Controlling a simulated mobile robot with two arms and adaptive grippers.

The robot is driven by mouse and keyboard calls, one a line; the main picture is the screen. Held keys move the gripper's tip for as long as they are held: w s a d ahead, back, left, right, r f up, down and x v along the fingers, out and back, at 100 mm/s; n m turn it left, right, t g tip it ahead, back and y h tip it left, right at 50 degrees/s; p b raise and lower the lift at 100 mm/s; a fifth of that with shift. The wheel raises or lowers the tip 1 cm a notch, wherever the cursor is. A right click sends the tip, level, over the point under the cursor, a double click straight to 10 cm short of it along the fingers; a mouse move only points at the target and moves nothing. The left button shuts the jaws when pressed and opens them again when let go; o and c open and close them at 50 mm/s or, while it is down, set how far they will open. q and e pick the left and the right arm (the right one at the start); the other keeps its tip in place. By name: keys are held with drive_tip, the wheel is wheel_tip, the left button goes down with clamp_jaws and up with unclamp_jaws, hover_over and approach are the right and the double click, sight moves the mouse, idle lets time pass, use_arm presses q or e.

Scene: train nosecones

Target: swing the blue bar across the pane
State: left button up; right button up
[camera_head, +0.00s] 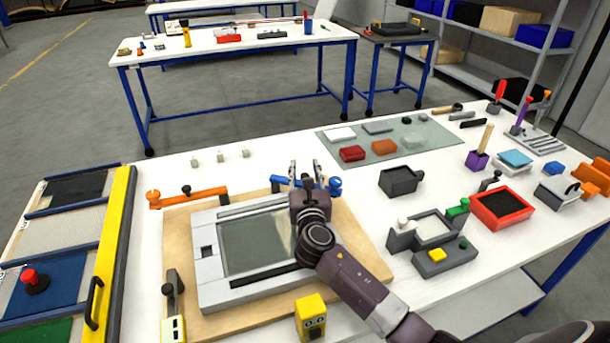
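The blue bar (334,184) lies along the far edge of the wooden board, behind the pane, with a blue piece showing on each side of my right gripper. My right gripper (306,173) is at the bar and hides its middle. Its two fingers stand apart and point away from me; I see nothing clearly clamped between them, and cannot tell whether they touch the bar. The pane (250,243) is dark glass in a light grey frame (212,274), partly covered by my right wrist. An orange bar (188,198) lies at the board's far left. My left gripper is not in view.
A yellow block (311,318) and a grey-and-yellow lever (173,307) stand near the board's front. A grey fixture (433,240) and a red tray (502,208) are to the right. A yellow rail (108,255) borders the left.

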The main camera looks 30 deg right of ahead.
sight(305, 175)
wheel_tip(305, 175, up, 8)
drive_tip(key=shift+f, duration=0.1)
